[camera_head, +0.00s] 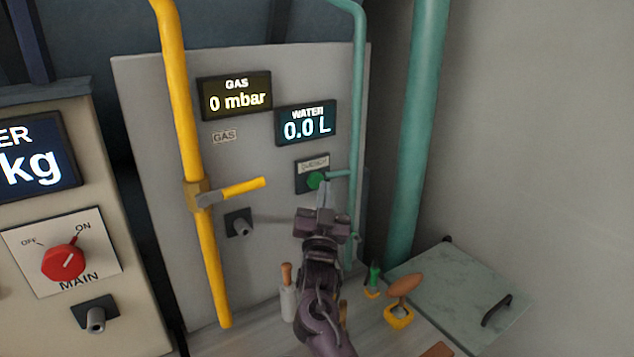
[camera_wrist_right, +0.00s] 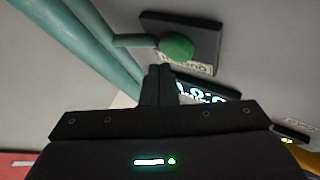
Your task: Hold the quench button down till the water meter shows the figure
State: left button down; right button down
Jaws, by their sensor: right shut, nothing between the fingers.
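The quench button is a green round knob (camera_head: 316,180) on a dark plate with a small label, on the grey panel. It also shows in the right wrist view (camera_wrist_right: 176,46), above the fingertips. The water meter (camera_head: 306,122) above it reads 0.0 L. My right gripper (camera_head: 324,188) is shut and empty, its fingertips close to the button's lower right. In the right wrist view the fingertips (camera_wrist_right: 160,70) appear just short of the button; I cannot tell whether they touch it. My left gripper is out of view.
A gas meter (camera_head: 235,96) reads 0 mbar. A yellow pipe with a lever (camera_head: 232,191) stands left. Green pipes (camera_head: 416,120) run at right. A red MAIN switch (camera_head: 63,262) is far left. Handled tools (camera_head: 399,316) and a hatch lid (camera_head: 465,290) lie below.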

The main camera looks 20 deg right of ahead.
jog(key=shift+w, duration=0.2)
jog(key=shift+w+a, duration=0.1)
jog(key=shift+w, duration=0.15)
jog(key=shift+w+b, duration=0.35)
jog(key=shift+b, duration=0.2)
dwell(7.0)
